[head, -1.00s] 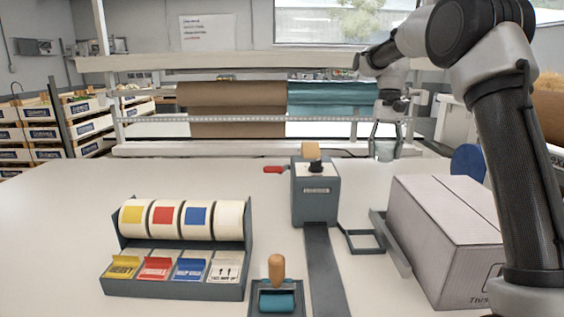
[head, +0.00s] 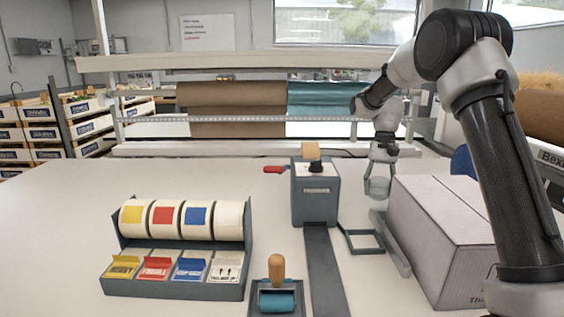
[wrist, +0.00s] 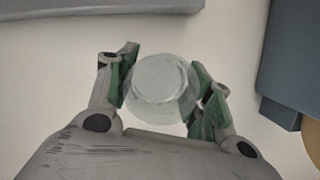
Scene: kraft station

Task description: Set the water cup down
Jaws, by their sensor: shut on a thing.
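The water cup (head: 377,187) is a small clear cup. My gripper (head: 379,176) is shut on it, pointing down, between the grey dispenser and the cardboard box. In the wrist view the cup (wrist: 161,86) sits between the two green-padded fingers of my gripper (wrist: 162,92), seen from above. The cup looks upright. A square dark frame (head: 362,242) lies on the white table (head: 60,235) just nearer than the cup. I cannot tell whether the cup's base touches the table.
The grey dispenser (head: 315,195) with a red handle stands left of the cup. The closed cardboard box (head: 445,230) is close on the right. A label-roll holder (head: 180,245) and a wooden-handled roller (head: 277,285) are nearer. The table's left side is clear.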

